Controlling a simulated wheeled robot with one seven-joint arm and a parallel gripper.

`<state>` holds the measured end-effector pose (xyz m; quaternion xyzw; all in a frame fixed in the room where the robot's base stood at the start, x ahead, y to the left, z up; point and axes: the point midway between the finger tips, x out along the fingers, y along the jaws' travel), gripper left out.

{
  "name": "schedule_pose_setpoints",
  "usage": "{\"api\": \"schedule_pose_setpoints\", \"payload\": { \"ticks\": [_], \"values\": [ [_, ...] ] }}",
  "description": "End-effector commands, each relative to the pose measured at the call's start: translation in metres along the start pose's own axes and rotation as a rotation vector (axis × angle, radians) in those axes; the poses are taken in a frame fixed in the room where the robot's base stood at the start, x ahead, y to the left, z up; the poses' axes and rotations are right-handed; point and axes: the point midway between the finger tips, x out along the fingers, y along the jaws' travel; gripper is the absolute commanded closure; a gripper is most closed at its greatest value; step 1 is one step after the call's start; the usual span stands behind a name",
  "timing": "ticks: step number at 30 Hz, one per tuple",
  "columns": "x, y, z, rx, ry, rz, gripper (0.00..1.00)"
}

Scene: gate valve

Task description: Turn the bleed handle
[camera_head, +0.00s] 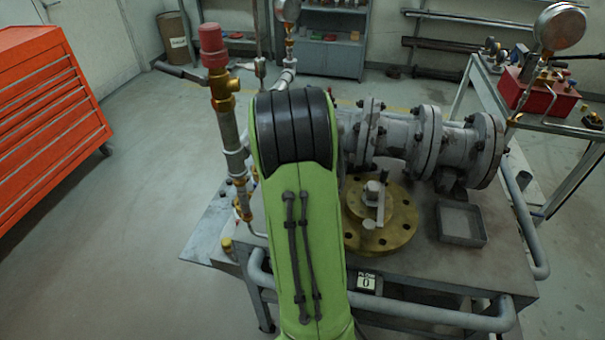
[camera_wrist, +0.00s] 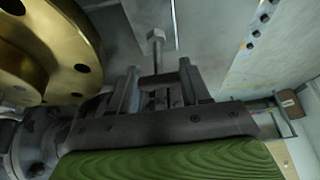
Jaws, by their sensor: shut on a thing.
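My gripper (camera_wrist: 159,84) shows at the middle of the wrist view, with its two fingers closed on a short dark piece, which I take to be the bleed handle (camera_wrist: 158,79). A thin grey stem with a blocky head (camera_wrist: 155,38) rises just beyond the fingers. How it joins the held piece is unclear. In the head view my green arm hides my gripper and the handle. The grey gate valve (camera_head: 400,130) lies along the bench, partly behind my arm.
A brass flange (camera_head: 400,235) lies on the bench (camera_head: 480,275), right of my arm; a large brass disc (camera_wrist: 35,65) fills the wrist view's upper left. An open grey tray (camera_head: 461,224) is beside the flange. A red-capped pipe (camera_head: 213,60) stands left. Bench rails (camera_head: 425,318) run along the front.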

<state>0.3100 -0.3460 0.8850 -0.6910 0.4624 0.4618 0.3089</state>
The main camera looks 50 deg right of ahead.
Motion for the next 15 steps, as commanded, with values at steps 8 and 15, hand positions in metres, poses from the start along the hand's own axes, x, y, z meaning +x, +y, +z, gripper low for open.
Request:
{"api": "schedule_pose_setpoints", "payload": {
  "ticks": [8, 15],
  "values": [
    [-0.0001, 0.0001, -0.0002, 0.001, 0.001, 0.0, 0.28],
    [-0.0012, 0.0, -0.0002, 0.0, 0.001, -0.001, 0.28]
  ]
}}
